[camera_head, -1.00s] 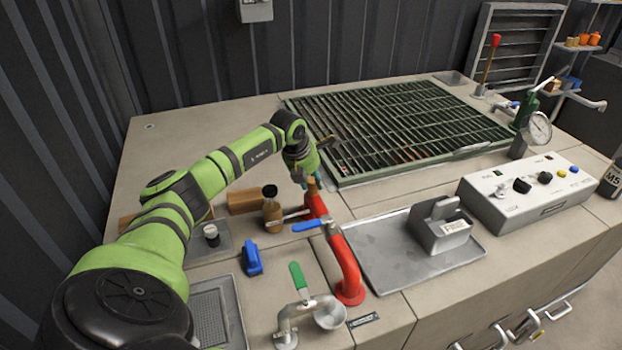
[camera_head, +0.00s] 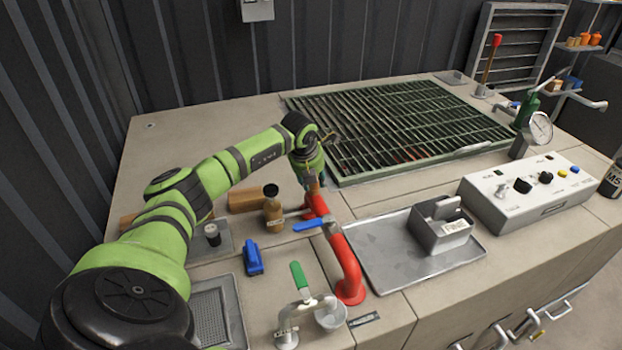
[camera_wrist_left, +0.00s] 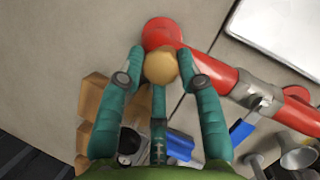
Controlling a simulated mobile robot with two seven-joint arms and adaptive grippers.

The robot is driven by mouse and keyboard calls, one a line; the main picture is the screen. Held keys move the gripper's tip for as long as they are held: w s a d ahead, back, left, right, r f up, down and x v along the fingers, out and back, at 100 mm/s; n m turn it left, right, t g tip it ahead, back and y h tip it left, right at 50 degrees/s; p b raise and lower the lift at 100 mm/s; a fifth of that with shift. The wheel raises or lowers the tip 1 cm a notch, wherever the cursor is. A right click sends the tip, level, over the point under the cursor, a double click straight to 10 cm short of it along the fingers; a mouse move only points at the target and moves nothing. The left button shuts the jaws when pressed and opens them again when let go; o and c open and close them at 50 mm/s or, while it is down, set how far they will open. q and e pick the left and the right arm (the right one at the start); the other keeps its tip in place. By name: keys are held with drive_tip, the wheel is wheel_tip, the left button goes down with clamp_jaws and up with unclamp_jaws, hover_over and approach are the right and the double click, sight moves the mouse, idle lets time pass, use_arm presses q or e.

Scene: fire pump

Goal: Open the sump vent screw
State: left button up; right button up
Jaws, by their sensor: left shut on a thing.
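The sump vent screw shows as a round brass-coloured knob (camera_wrist_left: 160,67) at the end of the red pipe (camera_wrist_left: 163,33). My left gripper (camera_wrist_left: 161,60) is over it in the left wrist view, with its teal fingers closed around the knob. In the head view the left gripper (camera_head: 313,184) points down at the top end of the red pipe (camera_head: 349,268). The gripper and wrist largely hide the screw there. My right gripper is not in view.
A blue-handled valve (camera_head: 310,225) sits on the red pipe close by. A small brown bottle (camera_head: 273,212) and a wooden block (camera_head: 247,199) stand left of the gripper. A green grating (camera_head: 400,125) lies behind. A metal tray (camera_head: 385,255) lies to the right.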

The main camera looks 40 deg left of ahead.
use_arm(q)
drive_tip(key=n, duration=0.1)
drive_tip(key=n+y+b, duration=0.1)
drive_tip(key=n, duration=0.1)
drive_tip(key=w+n+g, duration=0.1)
drive_tip(key=n, duration=0.1)
drive_tip(key=shift+d+r+y+b, duration=0.25)
drive_tip(key=shift+r+y+b, duration=0.05)
drive_tip(key=shift+b, duration=0.1)
drive_tip(key=shift+r+n+g+y+b, duration=0.1)
drive_tip(key=shift+n+g+y+b, duration=0.4)
drive_tip(key=shift+n, duration=1.2)
drive_tip(key=shift+s+a, duration=0.1)
drive_tip(key=o, duration=1.1)
drive_tip(key=shift+c, duration=0.2)
drive_tip(key=shift+f, duration=0.2)
drive_tip(key=v, duration=1.2)
